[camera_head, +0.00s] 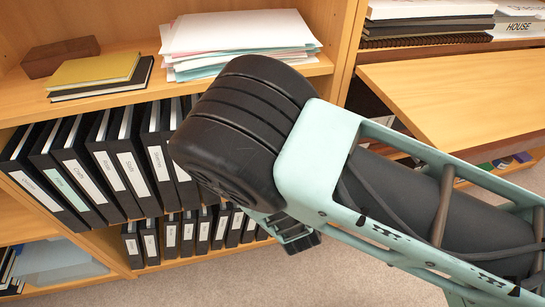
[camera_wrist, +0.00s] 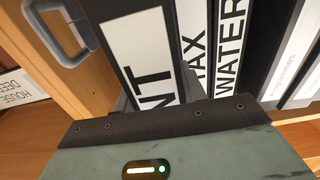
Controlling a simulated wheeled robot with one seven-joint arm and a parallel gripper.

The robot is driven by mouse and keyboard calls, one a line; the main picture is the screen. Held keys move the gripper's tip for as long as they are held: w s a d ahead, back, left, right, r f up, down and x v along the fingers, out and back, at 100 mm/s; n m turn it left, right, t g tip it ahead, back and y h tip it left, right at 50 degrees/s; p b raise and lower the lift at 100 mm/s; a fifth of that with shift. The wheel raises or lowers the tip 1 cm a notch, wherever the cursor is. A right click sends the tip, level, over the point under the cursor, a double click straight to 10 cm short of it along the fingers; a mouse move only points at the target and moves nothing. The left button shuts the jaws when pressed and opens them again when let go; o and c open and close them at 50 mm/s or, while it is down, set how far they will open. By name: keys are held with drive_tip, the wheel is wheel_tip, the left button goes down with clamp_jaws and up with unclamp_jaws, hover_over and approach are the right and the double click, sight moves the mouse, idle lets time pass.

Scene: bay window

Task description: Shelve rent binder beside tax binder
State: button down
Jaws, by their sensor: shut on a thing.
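The rent binder (camera_wrist: 140,45) is dark with a white spine label; only "NT" shows in the wrist view. My gripper (camera_wrist: 150,95) is shut on it, its green-grey body filling the bottom of that view and covering the label's lower end. The tax binder (camera_wrist: 196,40), its label reading "AX", stands just right of the rent binder, partly covered. Whether the two touch, and how deep the rent binder sits, I cannot tell. In the head view my arm hides both binders and the fingertips.
The water binder (camera_wrist: 230,40) stands right of the tax binder. Black binders (camera_head: 105,165) and smaller ones (camera_head: 190,232) fill two shelves. Papers (camera_head: 238,40), a yellow book (camera_head: 95,70) and a brown box (camera_head: 60,57) lie above. A wooden upright (camera_wrist: 70,80) borders the left.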

drive_tip(key=shift+f, duration=0.1)
idle(0.4)
drive_tip(key=c, duration=0.7)
unclamp_jaws()
drive_tip(key=shift+c, duration=0.2)
drive_tip(key=v, duration=1.2)
drive_tip(key=shift+f, duration=0.1)
